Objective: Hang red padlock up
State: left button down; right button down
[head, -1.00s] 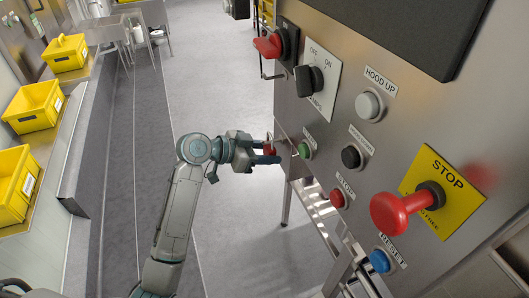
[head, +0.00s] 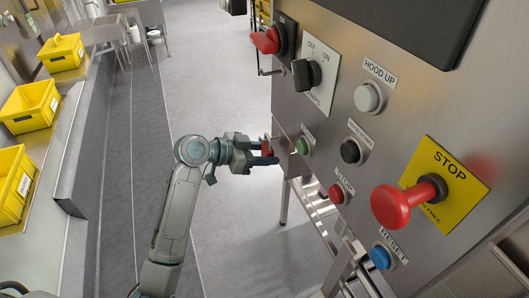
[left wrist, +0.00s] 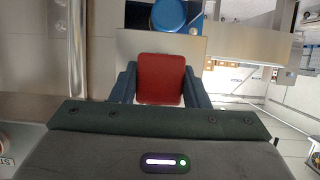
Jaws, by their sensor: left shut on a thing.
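My left gripper (head: 262,153) is shut on the red padlock (head: 267,147), which shows only as a small red patch between the fingers in the head view. In the left wrist view the red padlock (left wrist: 162,79) fills the space between both fingertips, its flat red face toward the camera. Its shackle is not clear in either view. The gripper is beside the left edge of the steel control panel (head: 335,120), left of the green button (head: 303,145). I cannot tell whether the padlock touches anything there. My right gripper is not in view.
A red rotary handle (head: 265,40) sits at the panel's upper left, with a black switch (head: 305,75) below it. A large red STOP knob (head: 398,205) sticks out at right. Yellow bins (head: 30,107) stand along the left. The floor between is clear.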

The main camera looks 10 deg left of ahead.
pick_arm(q)
jog(key=shift+f, duration=0.15)
jog(key=c, duration=0.7)
grip_release()
jog(key=shift+a, duration=0.1)
jog(key=shift+b+v, duration=2.05)
jog(key=shift+v, duration=3.3)
jog(key=shift+s, duration=0.1)
